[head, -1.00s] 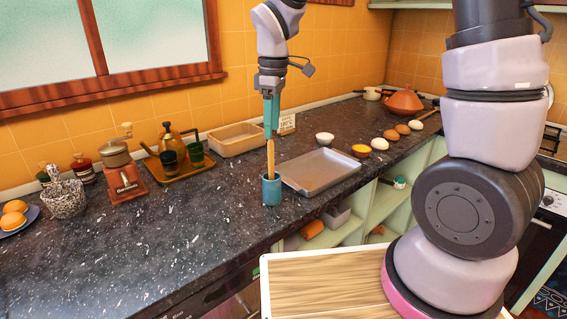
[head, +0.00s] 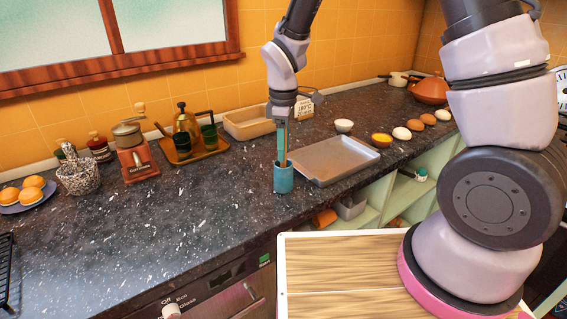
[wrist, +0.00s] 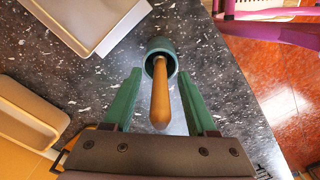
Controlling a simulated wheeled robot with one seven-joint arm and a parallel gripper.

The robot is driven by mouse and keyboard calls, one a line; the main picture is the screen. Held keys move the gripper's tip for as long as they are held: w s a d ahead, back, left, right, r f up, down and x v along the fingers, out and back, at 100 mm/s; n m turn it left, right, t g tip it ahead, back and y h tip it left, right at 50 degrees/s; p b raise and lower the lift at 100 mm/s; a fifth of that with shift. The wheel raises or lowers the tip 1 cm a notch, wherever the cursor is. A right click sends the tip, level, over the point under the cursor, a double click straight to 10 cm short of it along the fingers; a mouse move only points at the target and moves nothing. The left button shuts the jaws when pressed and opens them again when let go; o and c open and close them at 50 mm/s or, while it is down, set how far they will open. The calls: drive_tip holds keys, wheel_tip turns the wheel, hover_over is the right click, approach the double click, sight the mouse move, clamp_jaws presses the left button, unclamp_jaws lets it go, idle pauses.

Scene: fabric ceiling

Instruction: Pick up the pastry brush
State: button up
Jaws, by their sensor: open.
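The pastry brush (wrist: 160,95) stands in a teal cup (head: 284,180) near the counter's front edge, its wooden handle pointing up. In the wrist view the cup (wrist: 161,48) surrounds the brush's lower end, and its bristles are hidden inside. My gripper (wrist: 163,80) is open, with one green finger on each side of the handle and a gap on both sides. In the head view my gripper (head: 283,150) points down just above the cup and largely covers the handle.
A grey baking tray (head: 335,160) lies just right of the cup. Behind are a beige loaf dish (head: 247,122) and a wooden tray with a teapot (head: 186,122). A coffee grinder (head: 135,155) stands left. The counter (head: 190,225) left of the cup is clear.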

wheel_tip(320, 180, down, 2)
drive_tip(key=shift+f, duration=0.1)
drive_tip(key=shift+c, duration=0.4)
clamp_jaws()
wheel_tip(320, 180, up, 10)
drive_tip(key=shift+r, duration=0.1)
